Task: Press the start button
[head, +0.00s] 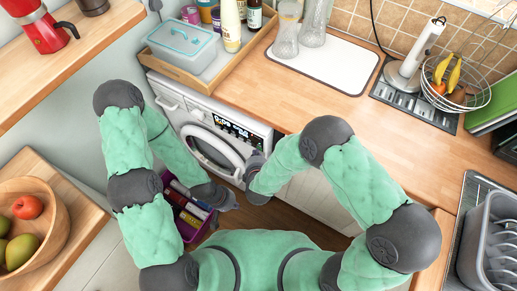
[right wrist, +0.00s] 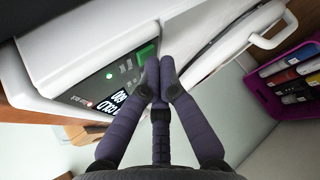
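The white washing machine (head: 172,97) stands under the wooden counter, with its dark control panel (head: 238,132) on the front. In the right wrist view the panel (right wrist: 97,92) has a lit display, a small green light (right wrist: 109,75) and a green rectangular button (right wrist: 146,51). My right gripper (right wrist: 159,66) has its fingertips close together, with nothing between them. The tips overlap the lower edge of the green button in this view; I cannot tell if they touch it. In the head view my right gripper (head: 254,165) is beside the machine's door. My left gripper (head: 228,201) is lower, in front of the machine.
A purple crate (head: 187,234) of bottles stands on the floor by my left forearm; it also shows in the right wrist view (right wrist: 262,92). The round door with its white handle (right wrist: 268,28) is beside the panel. A wooden tray (head: 180,77) sits on the counter above.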

